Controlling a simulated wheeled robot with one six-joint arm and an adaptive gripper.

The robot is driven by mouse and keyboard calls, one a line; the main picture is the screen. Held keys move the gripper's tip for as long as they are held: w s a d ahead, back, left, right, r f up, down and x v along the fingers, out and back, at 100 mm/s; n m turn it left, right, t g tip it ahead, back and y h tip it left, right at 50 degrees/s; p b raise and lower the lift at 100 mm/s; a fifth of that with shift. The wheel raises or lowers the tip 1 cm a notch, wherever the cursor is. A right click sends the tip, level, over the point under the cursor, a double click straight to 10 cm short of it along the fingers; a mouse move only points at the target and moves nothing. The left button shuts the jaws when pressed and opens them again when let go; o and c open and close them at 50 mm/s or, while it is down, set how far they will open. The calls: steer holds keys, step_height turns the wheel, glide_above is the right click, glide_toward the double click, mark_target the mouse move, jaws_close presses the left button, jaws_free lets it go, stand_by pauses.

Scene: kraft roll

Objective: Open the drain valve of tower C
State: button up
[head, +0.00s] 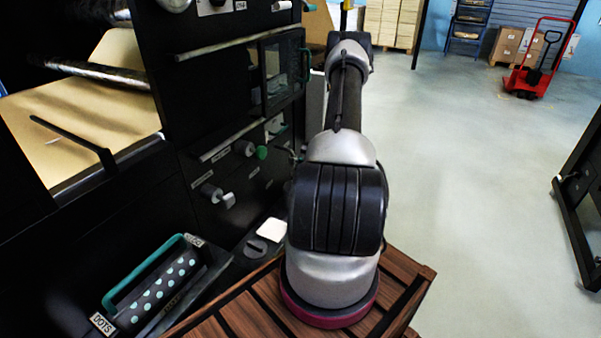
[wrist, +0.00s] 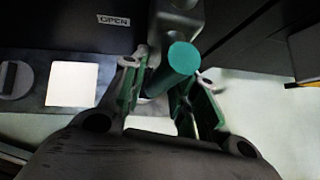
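In the wrist view a green round-ended handle (wrist: 182,58) on a grey fitting (wrist: 178,20) lies between the two fingers of my gripper (wrist: 168,80). The fingers have green inner pads, one on each side of the handle and very near it. I cannot tell whether they press on it. A label reading OPEN (wrist: 114,20) is on the dark panel to the left of the handle. In the head view my arm hides my gripper. That view shows a valve with a green end (head: 261,152) and a grey one (head: 228,200) on the black machine; tower C's label is not readable.
The black machine (head: 120,200) fills the left. A teal-handled tray with a dotted roll (head: 165,290) stands at its foot, near a pale square (head: 272,229). The slatted wooden top (head: 225,320) is under my arm. Open floor (head: 470,160) lies to the right, with a red hand truck (head: 530,80) far back.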

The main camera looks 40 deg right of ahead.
stand_by(0.3)
steer(key=a+v, duration=0.1)
steer(key=v, duration=1.1)
steer(key=shift+d, duration=0.45)
